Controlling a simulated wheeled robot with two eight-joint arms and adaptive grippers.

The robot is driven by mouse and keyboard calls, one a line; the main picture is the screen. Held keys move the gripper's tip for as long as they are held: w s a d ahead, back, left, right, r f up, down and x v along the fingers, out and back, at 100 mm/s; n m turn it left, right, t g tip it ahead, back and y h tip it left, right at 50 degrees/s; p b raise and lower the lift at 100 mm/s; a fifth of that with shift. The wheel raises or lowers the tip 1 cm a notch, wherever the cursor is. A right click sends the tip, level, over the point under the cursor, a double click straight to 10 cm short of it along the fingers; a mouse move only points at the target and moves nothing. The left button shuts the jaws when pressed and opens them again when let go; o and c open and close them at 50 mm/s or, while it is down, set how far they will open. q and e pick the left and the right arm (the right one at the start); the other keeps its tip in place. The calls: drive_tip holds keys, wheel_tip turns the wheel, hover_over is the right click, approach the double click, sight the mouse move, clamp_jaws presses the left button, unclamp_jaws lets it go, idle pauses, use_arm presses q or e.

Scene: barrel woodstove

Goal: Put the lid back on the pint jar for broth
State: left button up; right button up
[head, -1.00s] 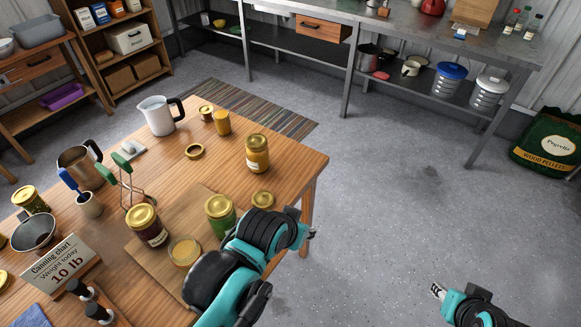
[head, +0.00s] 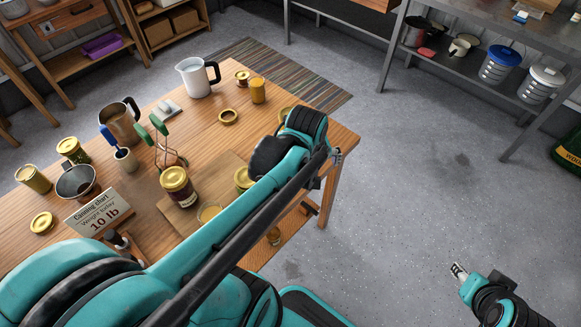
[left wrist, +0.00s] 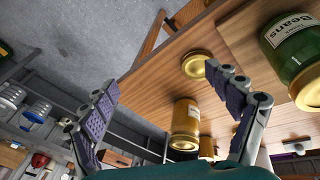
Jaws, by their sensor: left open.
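An open jar with pale yellow contents (head: 208,212), possibly the broth jar, stands on the cutting board, partly behind my left arm.
A gold-capped yellow jar (left wrist: 185,125) and a green beans jar (left wrist: 290,45) stand near the left gripper. A dark jar (head: 175,187), a wire jar lifter (head: 163,145), a white pitcher (head: 197,77) and a chart sign (head: 100,212) crowd the table.

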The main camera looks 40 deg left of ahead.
use_arm(q)
drive_tip(key=a+f+n+g+p, duration=0.1)
drive_tip(key=a+n, duration=0.2)
drive_tip(key=w+a+f+n+g+p, duration=0.1)
drive_tip(key=a+n, duration=0.2)
drive_tip(key=n, duration=0.1)
drive_tip(key=w+a+f+n+g+p, duration=0.1)
drive_tip(key=a+n, duration=0.2)
drive_tip(key=shift+a+f+n+h, duration=0.2)
drive_tip(key=shift+f+n+h, duration=0.2)
drive_tip(key=shift+a+f+n+g, duration=0.3)
drive_tip(key=shift+n, duration=0.2)
use_arm(e)
wheel_tip(320, 180, up, 4)
drive_tip(key=shift+r, duration=0.1)
use_arm(q)
drive_tip(key=shift+f+b, duration=0.5)
drive_tip(key=shift+f, duration=0.85)
use_arm(e)
drive_tip(key=shift+f, duration=0.55)
use_arm(q)
wheel_tip(320, 180, down, 5)
drive_tip(key=b, duration=0.2)
drive_tip(key=shift+w+f+b, duration=0.1)
drive_tip(key=shift+b, duration=0.3)
use_arm(e)
wheel_tip(320, 180, down, 3)
drive_tip(key=shift+r, duration=0.1)
